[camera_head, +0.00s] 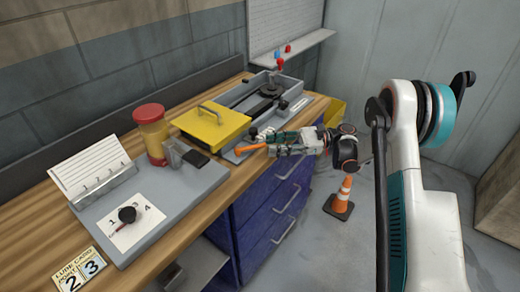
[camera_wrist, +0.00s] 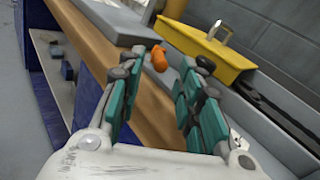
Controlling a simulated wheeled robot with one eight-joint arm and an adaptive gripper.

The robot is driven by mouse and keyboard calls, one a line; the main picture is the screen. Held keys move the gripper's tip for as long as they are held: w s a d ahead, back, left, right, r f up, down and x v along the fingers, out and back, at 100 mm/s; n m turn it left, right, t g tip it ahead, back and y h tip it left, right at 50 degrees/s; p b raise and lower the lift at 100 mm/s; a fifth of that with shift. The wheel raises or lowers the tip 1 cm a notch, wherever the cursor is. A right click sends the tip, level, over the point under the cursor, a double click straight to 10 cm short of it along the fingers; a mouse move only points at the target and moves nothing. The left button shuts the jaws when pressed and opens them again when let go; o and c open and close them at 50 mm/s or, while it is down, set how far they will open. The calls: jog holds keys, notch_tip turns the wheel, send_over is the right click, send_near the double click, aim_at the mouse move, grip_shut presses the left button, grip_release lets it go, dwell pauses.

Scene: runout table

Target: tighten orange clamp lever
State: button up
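The orange clamp lever (camera_head: 251,148) shows in the head view at the front edge of the bench, just left of my fingertips. In the wrist view the orange lever (camera_wrist: 159,58) appears as a rounded end in the gap between the two fingertips. My gripper (camera_head: 272,142) reaches in from the right, and its teal fingers (camera_wrist: 168,62) are spread with clear space on both sides of the lever. It is open and holds nothing. The clamp body under the lever is mostly hidden by my gripper, and I cannot tell whether a fingertip touches the lever.
A yellow lidded box (camera_head: 211,124) stands just behind the lever. A grey tray (camera_head: 297,88) with dark metal parts lies behind my gripper. A red-lidded jar (camera_head: 151,132) and a grey board (camera_head: 176,190) are to the left. Blue drawers (camera_head: 270,215) are below; an orange cone (camera_head: 343,194) stands on the floor.

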aim_at(260, 146)
jog(key=shift+s+a+b, duration=0.2)
jog(key=shift+a+b, duration=0.1)
jog(key=shift+a, duration=1.05)
jog(key=shift+s+a+b, duration=0.15)
jog(key=shift+a+b, duration=0.15)
jog(key=shift+a, duration=1)
grip_shut()
